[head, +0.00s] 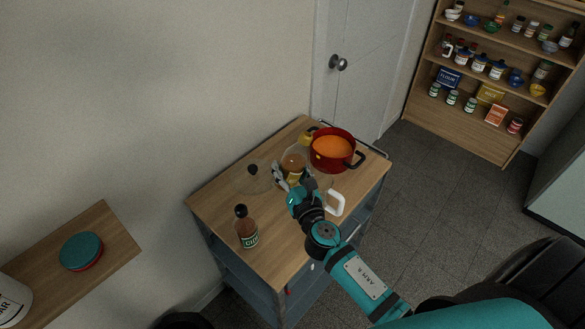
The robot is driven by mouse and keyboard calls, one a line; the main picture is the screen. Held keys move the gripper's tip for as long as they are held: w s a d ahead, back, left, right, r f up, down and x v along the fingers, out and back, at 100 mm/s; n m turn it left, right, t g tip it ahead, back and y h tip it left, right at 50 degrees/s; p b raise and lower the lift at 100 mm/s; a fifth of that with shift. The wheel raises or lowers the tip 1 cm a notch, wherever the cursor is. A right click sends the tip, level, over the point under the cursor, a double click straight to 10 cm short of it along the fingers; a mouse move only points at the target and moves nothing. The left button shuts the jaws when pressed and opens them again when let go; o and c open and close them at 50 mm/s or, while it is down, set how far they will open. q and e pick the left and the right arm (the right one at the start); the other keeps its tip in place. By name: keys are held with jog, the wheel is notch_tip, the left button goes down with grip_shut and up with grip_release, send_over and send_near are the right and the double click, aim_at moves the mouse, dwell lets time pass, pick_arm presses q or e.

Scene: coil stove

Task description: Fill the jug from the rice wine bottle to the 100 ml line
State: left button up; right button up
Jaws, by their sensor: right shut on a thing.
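My right gripper (284,181) reaches over the wooden-topped cart and is shut on an amber-brown bottle-like thing (293,164). The gripper hides much of it, and I cannot read a label or tell its tilt. A clear jug with a white handle (337,204) stands on the cart to the right of the gripper. My arm hides part of the jug, and neither its marks nor its liquid level can be made out. I cannot tell whether the held thing is over the jug. My left gripper is not in view.
A red pot of orange soup (335,147) stands at the cart's back right. A dark-capped bottle with a green label (246,229) stands at the front left. A clear lid with a dark knob (253,173) lies behind it. The cart's front (276,262) is bare.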

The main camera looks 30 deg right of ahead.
aim_at(276, 188)
jog(key=shift+a+f+m+b, duration=0.15)
jog(key=shift+f+m+b, duration=0.2)
jog(key=shift+m, duration=0.45)
jog(key=shift+f+b, duration=0.2)
jog(key=shift+b, duration=0.15)
notch_tip(276, 188, down, 2)
jog(key=shift+a+f+m+b, duration=0.1)
jog(key=shift+f+m+b, duration=0.15)
jog(key=shift+b, duration=0.85)
jog(key=shift+a+f+m+b, duration=0.15)
jog(key=shift+f+m+b, duration=0.1)
jog(key=shift+f+b, duration=0.55)
jog(key=shift+a, duration=0.1)
jog(key=shift+a+m, duration=0.25)
jog(key=shift+m, duration=0.35)
jog(key=shift+a+f+m+b, duration=0.2)
jog(key=shift+a+m+b, duration=0.3)
jog(key=shift+m, duration=0.4)
jog(key=m, duration=0.1)
jog(key=a+m, duration=0.1)
jog(key=m, duration=0.1)
jog(key=r+m+p, duration=0.1)
jog(key=m, duration=0.1)
jog(key=shift+w+a+y, duration=0.15)
jog(key=shift+a+y, duration=0.25)
jog(key=shift+r+m+p, duration=0.65)
jog(key=shift+m+p, duration=0.15)
jog(key=shift+p, duration=0.05)
